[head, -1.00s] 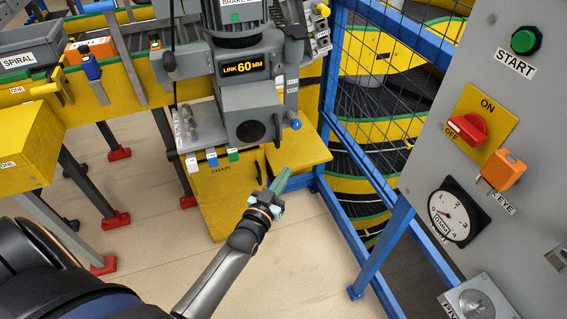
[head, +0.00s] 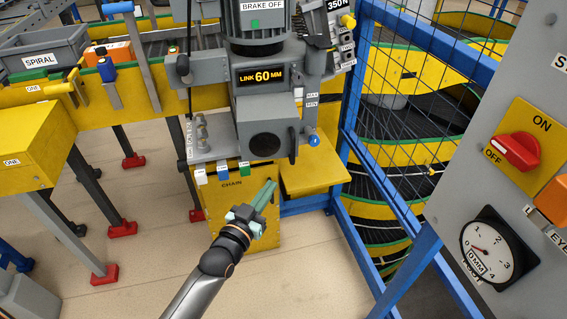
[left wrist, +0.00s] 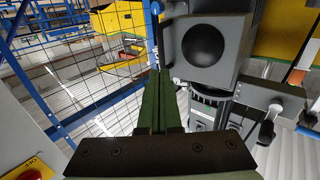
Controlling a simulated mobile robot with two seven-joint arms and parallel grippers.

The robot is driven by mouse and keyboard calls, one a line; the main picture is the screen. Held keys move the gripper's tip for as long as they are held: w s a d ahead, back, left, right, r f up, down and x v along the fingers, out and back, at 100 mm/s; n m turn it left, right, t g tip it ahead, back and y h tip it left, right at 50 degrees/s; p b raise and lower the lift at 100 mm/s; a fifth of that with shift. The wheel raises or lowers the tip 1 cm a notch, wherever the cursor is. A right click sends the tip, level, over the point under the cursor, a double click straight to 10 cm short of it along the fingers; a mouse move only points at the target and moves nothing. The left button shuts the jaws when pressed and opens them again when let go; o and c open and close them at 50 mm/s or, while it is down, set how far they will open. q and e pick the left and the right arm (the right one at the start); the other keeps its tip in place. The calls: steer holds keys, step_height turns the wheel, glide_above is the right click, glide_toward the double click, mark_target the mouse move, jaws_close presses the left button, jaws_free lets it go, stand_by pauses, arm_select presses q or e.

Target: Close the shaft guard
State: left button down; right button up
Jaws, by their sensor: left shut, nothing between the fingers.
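The grey gearbox (head: 264,133) below the LINK 60 MM display has a black round shaft face (head: 265,145) showing bare. A thin dark plate (head: 293,146), which looks like the shaft guard, stands out edge-on at the right of that face, swung open. The gearbox also shows in the left wrist view (left wrist: 232,45). My left gripper (head: 266,194) is shut and empty, below the gearbox and in front of the yellow CHAIN panel (head: 213,208), apart from the plate. Its green fingers (left wrist: 160,100) point toward the gearbox in the left wrist view. My right gripper is not in view.
A yellow flap (head: 316,168) sticks out below right of the gearbox, near a blue knob (head: 314,141). A blue mesh fence (head: 415,110) and a grey control panel (head: 480,205) stand to the right. The floor (head: 300,270) in front is clear.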

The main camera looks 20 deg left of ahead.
arm_select(q)
steer(key=b, duration=0.1)
glide_toward(293, 155)
steer(key=w, duration=0.5)
steer(key=shift+d, duration=0.25)
steer(key=shift+w+d+b, duration=0.1)
steer(key=shift+w+b, duration=0.25)
steer(key=shift+w, duration=0.5)
steer(key=shift+w+d+f, duration=0.1)
steer(key=shift+w+d, duration=0.05)
steer(key=shift+w, duration=0.45)
steer(key=shift+w+d, duration=0.15)
steer(key=shift+w, duration=0.4)
steer(key=shift+s, duration=0.1)
